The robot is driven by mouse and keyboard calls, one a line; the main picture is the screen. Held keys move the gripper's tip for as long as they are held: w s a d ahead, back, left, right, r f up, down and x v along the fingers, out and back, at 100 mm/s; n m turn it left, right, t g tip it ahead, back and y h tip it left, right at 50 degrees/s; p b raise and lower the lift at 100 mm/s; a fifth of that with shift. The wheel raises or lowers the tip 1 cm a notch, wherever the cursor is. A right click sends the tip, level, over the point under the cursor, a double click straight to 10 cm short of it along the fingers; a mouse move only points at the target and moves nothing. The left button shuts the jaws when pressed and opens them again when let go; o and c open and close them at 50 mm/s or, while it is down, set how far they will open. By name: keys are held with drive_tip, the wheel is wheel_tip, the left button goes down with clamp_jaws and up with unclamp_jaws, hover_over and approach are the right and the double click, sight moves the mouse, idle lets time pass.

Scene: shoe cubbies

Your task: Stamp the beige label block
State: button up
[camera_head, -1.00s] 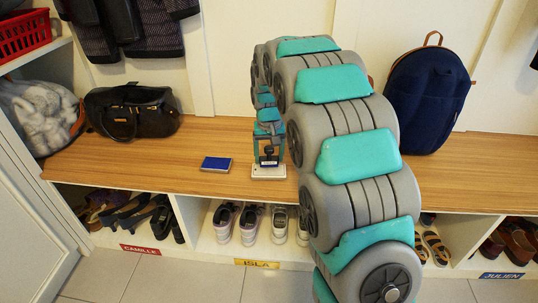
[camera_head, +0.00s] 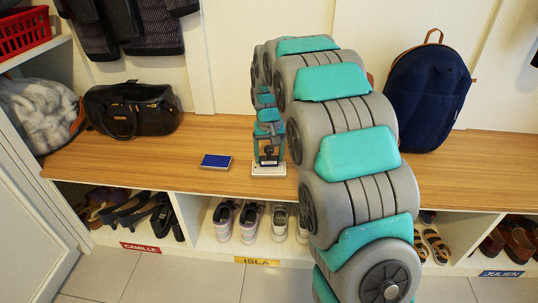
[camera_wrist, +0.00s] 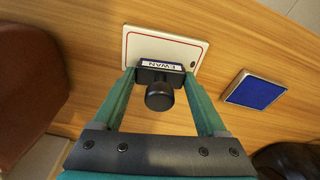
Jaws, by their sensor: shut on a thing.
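The beige label block (camera_head: 268,172) lies on the wooden bench, below my gripper (camera_head: 269,152). In the wrist view, the label block (camera_wrist: 138,47) is a pale plate with a thin red border and a small hole in one corner. My gripper (camera_wrist: 161,74) is shut on a dark stamp (camera_wrist: 159,96) with a round black knob and a strip reading EWAN. The stamp is over the lower edge of the block and hides part of it; I cannot tell whether they touch. A blue ink pad (camera_head: 216,161) lies to the left, and in the wrist view (camera_wrist: 255,91) to the right.
A black duffel bag (camera_head: 133,110) stands at the bench's left and a navy backpack (camera_head: 428,98) at its right. Shoes (camera_head: 252,222) fill cubbies below, above name tags such as ISLA (camera_head: 257,261). Bench space between duffel and ink pad is clear.

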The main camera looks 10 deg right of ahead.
drive_tip(key=shift+r, duration=0.1)
drive_tip(key=shift+r+p, duration=1.15)
drive_tip(key=shift+r, duration=2.25)
